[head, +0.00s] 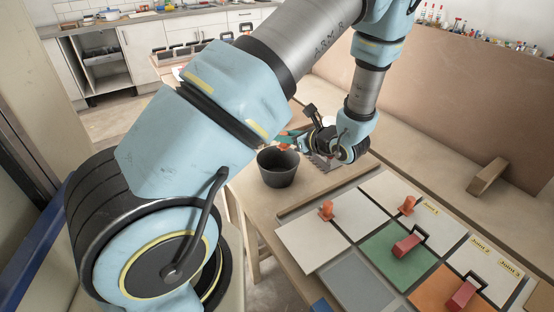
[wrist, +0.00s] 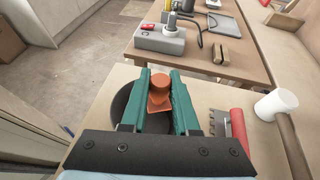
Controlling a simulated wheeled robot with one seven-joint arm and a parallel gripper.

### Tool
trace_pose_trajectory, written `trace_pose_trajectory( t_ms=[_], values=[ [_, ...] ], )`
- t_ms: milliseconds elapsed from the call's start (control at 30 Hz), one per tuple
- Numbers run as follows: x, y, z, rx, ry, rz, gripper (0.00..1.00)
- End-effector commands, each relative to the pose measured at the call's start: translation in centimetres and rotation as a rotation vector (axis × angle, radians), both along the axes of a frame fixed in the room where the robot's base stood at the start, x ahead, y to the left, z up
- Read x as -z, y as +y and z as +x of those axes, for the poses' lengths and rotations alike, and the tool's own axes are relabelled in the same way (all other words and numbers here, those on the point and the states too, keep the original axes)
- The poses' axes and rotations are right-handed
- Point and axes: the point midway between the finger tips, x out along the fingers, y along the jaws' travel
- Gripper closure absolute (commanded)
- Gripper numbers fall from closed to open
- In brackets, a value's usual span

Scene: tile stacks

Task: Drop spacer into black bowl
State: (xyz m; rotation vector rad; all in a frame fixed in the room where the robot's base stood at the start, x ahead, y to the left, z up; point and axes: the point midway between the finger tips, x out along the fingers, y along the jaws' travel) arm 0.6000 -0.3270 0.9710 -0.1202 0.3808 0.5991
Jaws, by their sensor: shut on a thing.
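The orange spacer (wrist: 159,98) is between the green fingers of my gripper (wrist: 160,78) in the wrist view. My gripper is shut on it. The black bowl (head: 277,174) stands upright on the wooden table in the head view. My gripper (head: 286,139) is at the bowl's far rim there, with the orange spacer (head: 284,148) at the fingertips above the bowl. In the wrist view the bowl (wrist: 121,104) shows behind and below the fingers, partly hidden by them. The exact height above the rim is hard to tell.
A second table (wrist: 200,62) holds a grey box.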

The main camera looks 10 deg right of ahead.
Motion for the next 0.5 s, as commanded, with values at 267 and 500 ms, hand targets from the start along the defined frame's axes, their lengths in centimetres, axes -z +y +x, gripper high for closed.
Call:
trace_pose_trajectory(
  t_ms=[267, 500],
  values=[
    [2.2, 0.1, 0.0, -0.001, -0.001, 0.001, 1.0],
    [5.0, 0.1, 0.0, -0.001, 0.001, 0.001, 1.0]
  ],
)
